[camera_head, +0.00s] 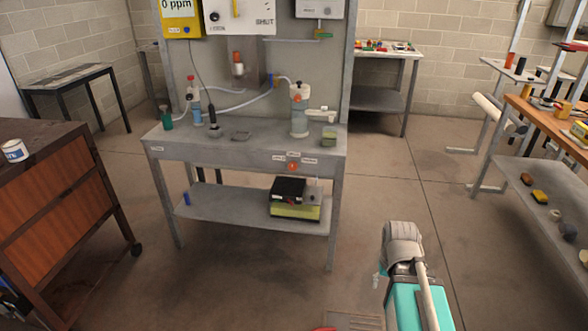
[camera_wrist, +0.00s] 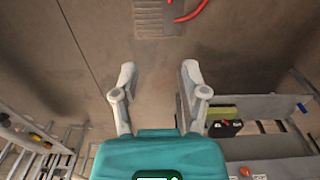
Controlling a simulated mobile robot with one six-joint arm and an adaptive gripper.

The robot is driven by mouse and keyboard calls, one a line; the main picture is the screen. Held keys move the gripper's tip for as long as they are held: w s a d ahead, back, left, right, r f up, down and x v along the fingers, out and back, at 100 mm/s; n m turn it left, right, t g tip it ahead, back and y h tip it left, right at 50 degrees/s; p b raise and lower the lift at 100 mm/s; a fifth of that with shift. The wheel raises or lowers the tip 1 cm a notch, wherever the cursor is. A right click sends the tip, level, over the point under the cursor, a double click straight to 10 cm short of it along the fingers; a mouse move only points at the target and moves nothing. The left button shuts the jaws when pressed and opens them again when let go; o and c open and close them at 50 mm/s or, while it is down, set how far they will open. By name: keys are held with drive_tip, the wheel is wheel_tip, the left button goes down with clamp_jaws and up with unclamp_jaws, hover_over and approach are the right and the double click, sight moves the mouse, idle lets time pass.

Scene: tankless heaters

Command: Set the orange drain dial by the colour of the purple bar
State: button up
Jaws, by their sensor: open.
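A small orange dial (camera_head: 292,166) sits on the front edge of the grey workbench (camera_head: 220,160), with small white labels around it. The label text and the dial's setting are too small to read. I cannot make out a purple bar in either view. My gripper (camera_wrist: 158,72) is open and empty in the wrist view, its two grey fingers apart above bare floor. In the head view my arm is at the lower right, well apart from the bench and dial, and the fingertips are not clear there.
A wooden cabinet (camera_head: 60,200) stands at left and an orange-topped table (camera_head: 545,115) at right.

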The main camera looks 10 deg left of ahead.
drive_tip(key=shift+o, duration=1.8)
drive_tip(key=shift+w+f, duration=0.2)
drive_tip(key=shift+w, duration=0.1)
drive_tip(key=w+a+f+n+t+h+b, duration=0.1)
drive_tip(key=w+a+n+t+h+b, duration=0.2)
drive_tip(key=w, duration=0.6)
drive_tip(key=w+a+f+n+t+h+b, duration=0.1)
drive_tip(key=w+a+f+n+t+b, duration=0.1)
drive_tip(key=w+n+b, duration=0.45)
drive_tip(key=w+a+f+n+t+h+b, duration=0.1)
drive_tip(key=w+a+n+t+h+b, duration=0.15)
drive_tip(key=w, duration=0.85)
drive_tip(key=w+a+n+t+y+b, duration=0.1)
drive_tip(key=w+a+n+t+b, duration=0.2)
drive_tip(key=a, duration=0.6)
drive_tip(key=w+a+r+n+t+y+b, duration=0.1)
drive_tip(key=w+a+n+t+y+b, duration=0.1)
drive_tip(key=w+a+n, duration=0.5)
drive_tip(key=w+a+r+n+t+y+b, duration=0.1)
drive_tip(key=w+a+n+t, duration=0.4)
drive_tip(key=a+n, duration=0.5)
drive_tip(key=a+y+b, duration=0.1)
drive_tip(key=b, duration=0.1)
drive_tip(key=shift+w+a+b, duration=0.15)
drive_tip(key=shift+w+b, duration=0.2)
drive_tip(key=shift+b, duration=0.05)
drive_tip(key=shift+r+t, duration=0.1)
drive_tip(key=shift+t, duration=0.15)
